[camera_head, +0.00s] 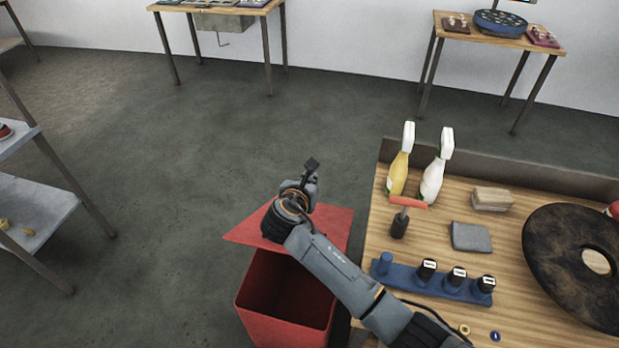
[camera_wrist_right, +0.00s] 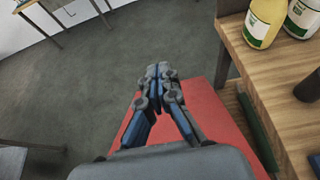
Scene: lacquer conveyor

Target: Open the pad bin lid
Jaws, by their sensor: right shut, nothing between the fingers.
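The red pad bin (camera_head: 262,318) stands on the floor left of the wooden table. Its mouth is uncovered and its dark red inside shows. The red lid (camera_head: 337,222) is swung open toward the bin's far side; my right arm crosses in front of part of it. My right gripper (camera_head: 311,164) is shut and empty, just past the lid's far edge in the head view. In the right wrist view the closed fingers (camera_wrist_right: 160,72) show over the red lid (camera_wrist_right: 207,112); whether they touch it I cannot tell. My left gripper is not in view.
A shelf (camera_head: 40,205) stands left. Floor between is clear.

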